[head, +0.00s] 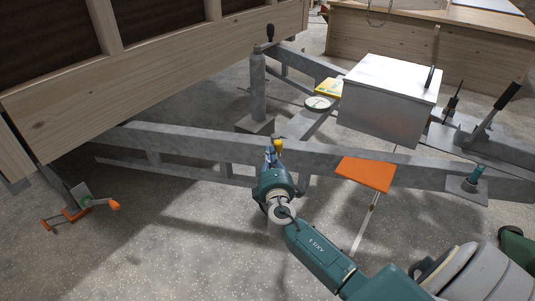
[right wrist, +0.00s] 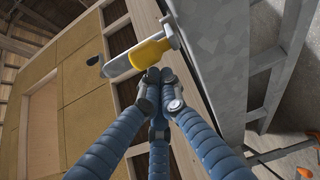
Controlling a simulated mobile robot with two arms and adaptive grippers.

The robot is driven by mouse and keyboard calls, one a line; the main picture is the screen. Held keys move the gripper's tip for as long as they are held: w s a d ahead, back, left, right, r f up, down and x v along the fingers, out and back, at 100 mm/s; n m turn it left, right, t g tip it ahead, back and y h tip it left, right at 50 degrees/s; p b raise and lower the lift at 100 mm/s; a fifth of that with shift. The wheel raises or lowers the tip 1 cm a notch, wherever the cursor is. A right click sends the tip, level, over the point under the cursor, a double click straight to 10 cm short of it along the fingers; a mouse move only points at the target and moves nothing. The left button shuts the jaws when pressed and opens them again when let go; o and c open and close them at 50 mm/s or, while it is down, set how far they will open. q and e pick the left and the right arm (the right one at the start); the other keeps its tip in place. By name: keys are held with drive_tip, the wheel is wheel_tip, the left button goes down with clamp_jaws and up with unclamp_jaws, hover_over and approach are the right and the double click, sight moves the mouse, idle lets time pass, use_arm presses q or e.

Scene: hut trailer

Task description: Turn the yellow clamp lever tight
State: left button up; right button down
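The yellow clamp lever (head: 278,145) shows as a small yellow spot at the top edge of the grey trailer beam, just beyond my right gripper (head: 271,156). In the right wrist view the yellow clamp lever (right wrist: 150,52) is a short yellow grip beside pale metal clamp parts. The blue fingers of my right gripper (right wrist: 160,77) come together with their tips close under the yellow grip. They look shut, with nothing visible between them. Whether the tips touch the lever I cannot tell. My left gripper is out of view.
The grey trailer beam (head: 215,145) runs across the middle. A grey post (head: 258,88) stands behind the lever. The front floor is clear.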

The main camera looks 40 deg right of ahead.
sight(279, 150)
drive_tip(key=s+d+n+y, duration=0.1)
drive_tip(key=s+d+n+t+y+b, duration=0.1)
drive_tip(key=d+y, duration=0.1)
drive_tip(key=shift+f+n+y, duration=0.1)
drive_tip(key=shift+n+y, duration=0.2)
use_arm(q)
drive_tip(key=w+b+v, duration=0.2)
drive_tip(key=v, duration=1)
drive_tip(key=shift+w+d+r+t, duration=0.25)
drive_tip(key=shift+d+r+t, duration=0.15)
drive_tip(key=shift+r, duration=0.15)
use_arm(e)
drive_tip(key=s+d, duration=0.1)
drive_tip(key=d, duration=0.7)
drive_tip(key=shift+s+d, duration=0.2)
drive_tip(key=shift+s, duration=0.05)
